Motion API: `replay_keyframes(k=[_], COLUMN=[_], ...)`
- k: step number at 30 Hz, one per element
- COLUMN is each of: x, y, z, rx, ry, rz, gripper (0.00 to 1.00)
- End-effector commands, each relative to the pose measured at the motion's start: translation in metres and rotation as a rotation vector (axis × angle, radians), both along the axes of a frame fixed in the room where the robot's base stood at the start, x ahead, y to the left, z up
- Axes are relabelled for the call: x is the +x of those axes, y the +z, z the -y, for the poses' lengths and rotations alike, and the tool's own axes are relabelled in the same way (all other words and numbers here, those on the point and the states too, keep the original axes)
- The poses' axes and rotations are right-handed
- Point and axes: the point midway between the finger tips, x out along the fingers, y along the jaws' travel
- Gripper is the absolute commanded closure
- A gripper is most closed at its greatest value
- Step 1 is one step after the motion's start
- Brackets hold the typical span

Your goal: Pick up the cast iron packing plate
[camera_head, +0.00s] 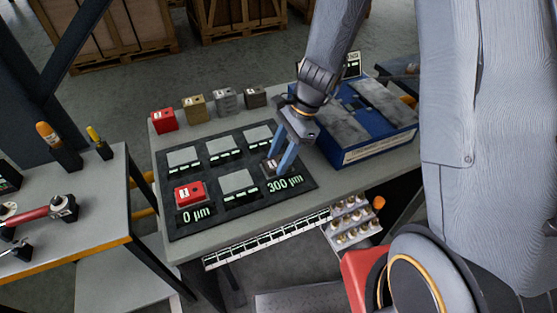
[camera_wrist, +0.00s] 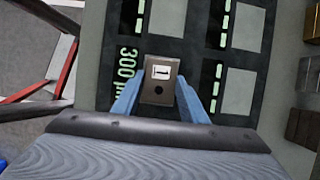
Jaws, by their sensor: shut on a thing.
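My gripper (camera_head: 276,168) is shut on a dark grey-brown block, which I take to be the cast iron packing plate (camera_head: 271,165). The hold is at the 300 µm cell of the black mat (camera_head: 245,207). In the wrist view the plate (camera_wrist: 159,88) sits between the two blue fingers, with a white label and a dark round spot on its face. I cannot tell whether it touches the mat or is slightly above it. Another dark block (camera_head: 256,97) stands at the back of the bench.
A red block (camera_head: 189,194) is on the 0 µm cell. Red (camera_head: 164,120), brass-coloured (camera_head: 194,108) and grey (camera_head: 226,99) blocks line the back edge. A blue case (camera_head: 372,141) lies close right of my gripper. A tool table (camera_head: 97,229) stands left.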

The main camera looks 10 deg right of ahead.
Motion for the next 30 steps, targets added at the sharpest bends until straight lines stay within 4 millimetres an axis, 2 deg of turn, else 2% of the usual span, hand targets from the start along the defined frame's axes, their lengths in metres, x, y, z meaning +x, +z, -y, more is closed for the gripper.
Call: replay_keyframes(k=[8, 21, 30], x=[0.001, 0.001, 0.000], y=[0.020, 0.087, 0.100], z=[0.000, 0.000, 0.000], rx=[0.001, 0.001, 0.000], ry=[0.001, -0.001, 0.000], rz=[0.003, 0.004, 0.001], gripper=[0.97, 0.97, 0.97])
